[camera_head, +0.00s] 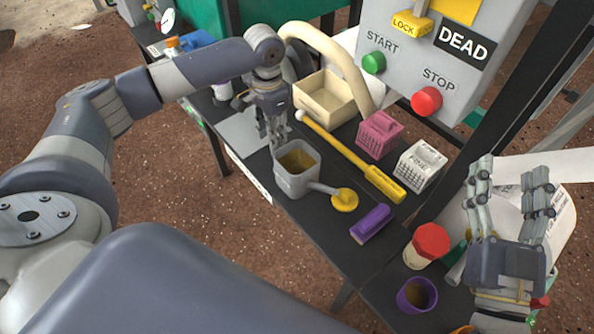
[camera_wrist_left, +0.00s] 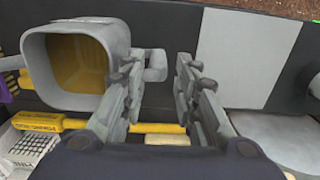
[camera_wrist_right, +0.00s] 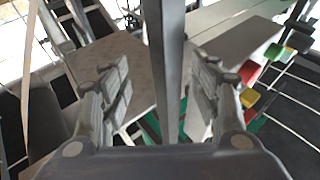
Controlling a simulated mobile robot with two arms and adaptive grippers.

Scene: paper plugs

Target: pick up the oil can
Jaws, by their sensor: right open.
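The oil can seems to be the grey open-topped can (camera_head: 297,180) with a yellow-brown inside and a spout ending in a yellow disc. It stands upright on the dark bench. In the left wrist view the can (camera_wrist_left: 103,95) is at the upper left, with its handle (camera_wrist_left: 156,63) in the gap between the fingertips. My left gripper (camera_head: 273,140) points down just behind the can, open; contact with the handle cannot be told. My right gripper (camera_head: 511,175) is open and empty, raised at the right, apart from the can.
A yellow-handled tool (camera_head: 350,157) lies behind the can. A cream bin (camera_head: 318,110), pink basket (camera_head: 377,140) and white basket (camera_head: 421,170) stand further back. A purple block (camera_head: 371,224), red-lidded jar (camera_head: 428,245) and purple cup (camera_head: 415,296) sit to the right. A control box (camera_head: 400,40) rises behind.

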